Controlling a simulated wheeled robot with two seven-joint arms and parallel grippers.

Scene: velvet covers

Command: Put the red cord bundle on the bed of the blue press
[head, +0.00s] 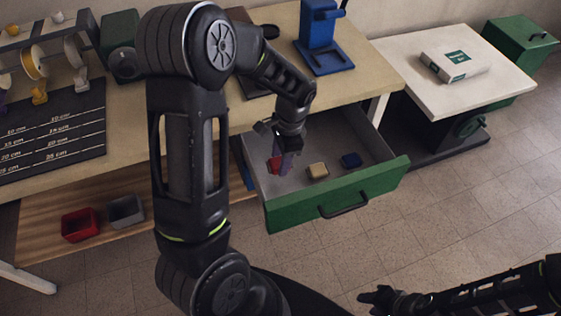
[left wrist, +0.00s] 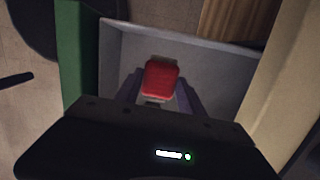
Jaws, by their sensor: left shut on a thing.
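The red cord bundle (head: 274,165) is at the left end of the open drawer (head: 378,140). My left gripper (head: 284,164) reaches down into the drawer and is shut on the bundle. In the left wrist view the red bundle (left wrist: 160,78) sits between the two fingers; whether it touches the drawer floor I cannot tell. The blue press (head: 320,40) stands on the workbench behind the drawer, its flat bed (head: 327,62) facing up and bare. My right gripper (head: 377,297) is low at the bottom of the head view, away from the drawer; its finger opening is unclear.
A tan bundle (head: 317,170) and a blue bundle (head: 351,160) lie in the drawer. The drawer's green front (head: 300,212) and the bench edge (head: 235,127) bound the arm. A white table (head: 420,75) with a box (head: 453,65) stands at right.

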